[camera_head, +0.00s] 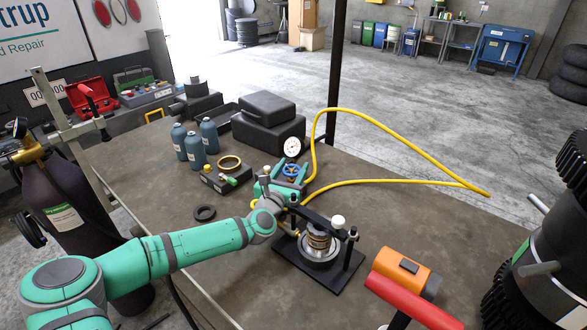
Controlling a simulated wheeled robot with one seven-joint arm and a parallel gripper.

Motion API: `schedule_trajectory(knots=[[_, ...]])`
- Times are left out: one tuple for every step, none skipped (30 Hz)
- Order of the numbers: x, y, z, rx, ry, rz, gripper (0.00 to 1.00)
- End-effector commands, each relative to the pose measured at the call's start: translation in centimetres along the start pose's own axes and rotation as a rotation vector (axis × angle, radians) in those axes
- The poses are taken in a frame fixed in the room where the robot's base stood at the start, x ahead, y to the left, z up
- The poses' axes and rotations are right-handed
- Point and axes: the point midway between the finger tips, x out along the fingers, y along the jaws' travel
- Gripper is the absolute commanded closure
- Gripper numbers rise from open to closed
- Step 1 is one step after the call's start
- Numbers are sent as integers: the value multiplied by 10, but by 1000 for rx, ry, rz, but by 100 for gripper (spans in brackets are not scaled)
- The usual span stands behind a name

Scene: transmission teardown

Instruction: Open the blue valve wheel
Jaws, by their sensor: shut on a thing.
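The blue valve wheel (291,169) is small and sits below the white round gauge, near the middle of the table. My gripper (288,179) is at the wheel, at the end of my teal arm, which reaches in from the lower left. The gripper is shut on the wheel, though its fingers are small in the picture and partly hidden by its own body. The white gauge (292,147) stands just behind the wheel. How far the wheel is turned cannot be told.
A yellow hose (400,146) loops over the table to the right. A black press fixture (346,263) with stacked metal rings stands in front. An orange and red tool (404,268) is at front right. Blue-grey bottles (195,150) and black cases (266,108) stand behind.

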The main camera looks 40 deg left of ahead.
Motion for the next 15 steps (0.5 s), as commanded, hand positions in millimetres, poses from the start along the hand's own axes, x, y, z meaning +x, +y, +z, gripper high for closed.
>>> schedule_trajectory(knots=[[-1, -6, -1, -1, 3, -8, 73], [-1, -6, -1, -1, 3, -6, 73], [-1, -5, -1, -1, 4, -6, 73], [-1, -5, -2, -1, 4, -6, 72], [-1, -5, -2, -1, 4, -6, 73], [-1, -5, -2, -1, 5, -6, 73], [-1, -5, -2, -1, 5, -6, 73], [-1, -5, -2, -2, 5, -6, 73], [-2, -5, -2, -2, 5, -6, 73], [-2, -4, -3, -2, 6, -6, 45], [-2, -4, -3, -2, 6, -5, 38], [-1, -4, -3, -2, 5, -4, 32], [-1, -3, -3, -1, 5, -3, 32], [-1, -2, -2, -1, 5, -2, 32], [-2, -2, -2, -1, 5, -1, 32]])
